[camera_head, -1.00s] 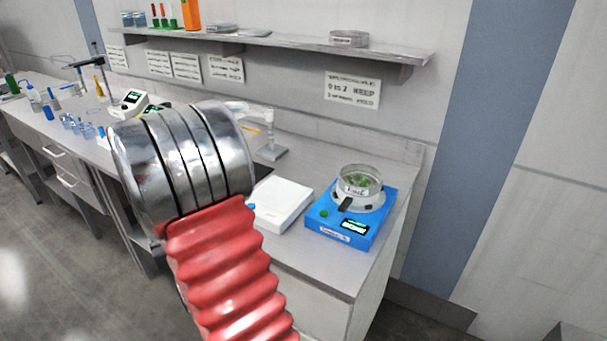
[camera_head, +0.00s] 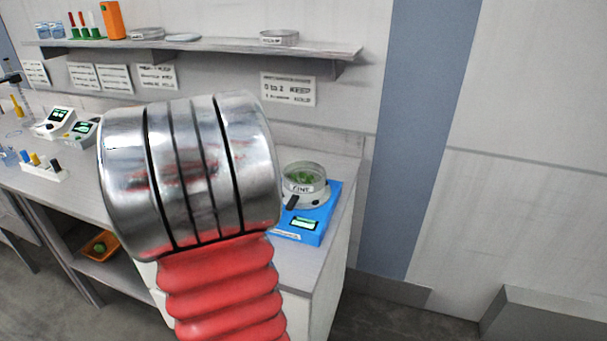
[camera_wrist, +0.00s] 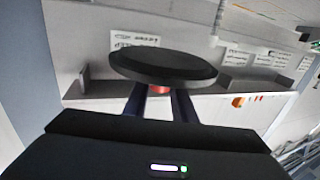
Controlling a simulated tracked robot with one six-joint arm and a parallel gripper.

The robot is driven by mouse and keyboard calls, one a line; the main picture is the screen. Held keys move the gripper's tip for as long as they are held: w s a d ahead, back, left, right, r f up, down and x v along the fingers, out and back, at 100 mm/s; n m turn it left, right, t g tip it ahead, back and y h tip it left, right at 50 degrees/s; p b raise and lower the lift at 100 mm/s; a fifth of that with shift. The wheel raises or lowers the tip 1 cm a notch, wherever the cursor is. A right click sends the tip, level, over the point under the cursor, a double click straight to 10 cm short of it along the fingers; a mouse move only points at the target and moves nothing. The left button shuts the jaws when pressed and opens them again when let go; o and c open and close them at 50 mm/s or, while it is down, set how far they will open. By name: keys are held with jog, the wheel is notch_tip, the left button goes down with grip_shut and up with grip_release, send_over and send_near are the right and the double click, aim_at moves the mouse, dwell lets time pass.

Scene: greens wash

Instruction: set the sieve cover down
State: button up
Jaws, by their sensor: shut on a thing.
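In the wrist view my gripper (camera_wrist: 159,92) is shut on the sieve cover (camera_wrist: 163,66), a dark round disc. The two blue fingers close at a small red part under the disc, and the cover is held in the air, clear of any surface. In the head view my gripper and the cover are hidden behind my own arm.
The bench (camera_head: 88,200) runs along the wall, partly hidden by my arm. A wall shelf (camera_head: 215,47) holds a round pan (camera_head: 279,38), flat discs and an orange box (camera_head: 113,20). An orange bin (camera_head: 101,246) sits under the bench. A grey block (camera_head: 548,318) stands at the lower right.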

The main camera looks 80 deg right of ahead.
jog(key=s+d+r+m+g, duration=0.2)
jog(key=s+d+g, duration=0.2)
jog(key=s, duration=0.4)
jog(key=s+d+r+m+g, duration=0.1)
jog(key=s+d+m+g, duration=0.2)
jog(key=s, duration=0.5)
jog(key=shift+s+d+r+g, duration=0.4)
jog(key=shift+d+g, duration=0.1)
jog(key=shift+d, duration=0.4)
jog(key=shift+f, duration=2.5)
jog(key=shift+f, duration=0.1)
jog(key=shift+f, duration=2.2)
jog(key=shift+f, duration=0.15)
jog(key=o, duration=1.1)
